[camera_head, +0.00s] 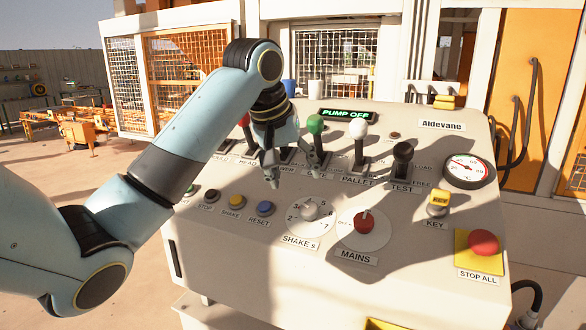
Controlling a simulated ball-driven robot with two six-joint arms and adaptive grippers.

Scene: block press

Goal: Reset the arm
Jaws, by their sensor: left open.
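My left arm comes in from the left and reaches over a white control console (420,280). My left gripper (294,180) is open, its two fingers pointing down in front of the lever row and above the panel. I cannot tell whether it touches anything. It partly hides the levers behind it. A green-knobbed lever (315,124) stands just right of the gripper, then a white-knobbed one (357,129) and a black one labelled TEST (402,158). A red knob (244,120) shows left of the gripper. My right gripper does not show.
The panel front holds a blue RESET button (264,209), a SHAKE S dial (310,212), a red MAINS switch (366,220), a yellow key (439,200) and a red STOP ALL button (483,242). A gauge (466,169) sits at right. Caged machinery stands behind.

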